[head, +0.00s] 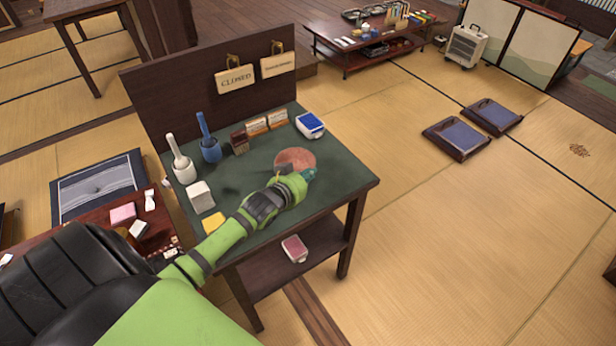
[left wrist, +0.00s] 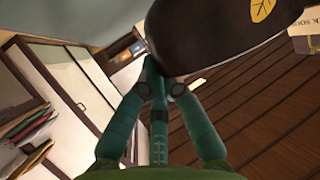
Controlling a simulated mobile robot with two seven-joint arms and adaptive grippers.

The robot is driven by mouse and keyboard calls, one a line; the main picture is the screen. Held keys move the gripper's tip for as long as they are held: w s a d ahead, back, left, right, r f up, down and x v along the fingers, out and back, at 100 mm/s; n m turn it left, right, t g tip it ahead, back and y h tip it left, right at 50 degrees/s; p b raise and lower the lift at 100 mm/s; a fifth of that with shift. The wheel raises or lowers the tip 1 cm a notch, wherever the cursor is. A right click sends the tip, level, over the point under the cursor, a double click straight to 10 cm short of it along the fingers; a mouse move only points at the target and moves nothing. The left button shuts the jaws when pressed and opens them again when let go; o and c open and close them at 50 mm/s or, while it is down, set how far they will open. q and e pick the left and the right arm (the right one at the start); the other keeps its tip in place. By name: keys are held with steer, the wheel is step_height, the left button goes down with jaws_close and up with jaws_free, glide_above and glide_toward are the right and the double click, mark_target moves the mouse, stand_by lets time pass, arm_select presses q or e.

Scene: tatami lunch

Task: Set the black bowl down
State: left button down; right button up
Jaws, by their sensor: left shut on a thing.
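The black bowl (left wrist: 215,40) fills the upper right of the left wrist view, dark and rounded with a yellow leaf mark. My left gripper (left wrist: 157,85) is shut on its edge. In the head view my left gripper (head: 306,175) is over the green-topped stand. A round reddish surface (head: 294,158) beside its fingers seems to be the bowl's inside. The bowl's underside is hidden there, so I cannot tell whether it touches the top. My right gripper is out of view.
The stand's green top (head: 330,182) is bare at the right. A wooden board (head: 180,95) rises behind.

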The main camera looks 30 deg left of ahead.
arm_select(q)
steer(key=shift+f, duration=0.65)
steer(key=shift+f, duration=0.2)
steer(key=c, duration=1.4)
jaws_free()
steer(key=shift+r, duration=0.1)
steer(key=shift+s+r, duration=0.1)
steer(key=shift+r, duration=0.05)
steer(key=v, duration=1.1)
steer(key=shift+s+r, duration=0.15)
steer(key=shift+s, duration=0.2)
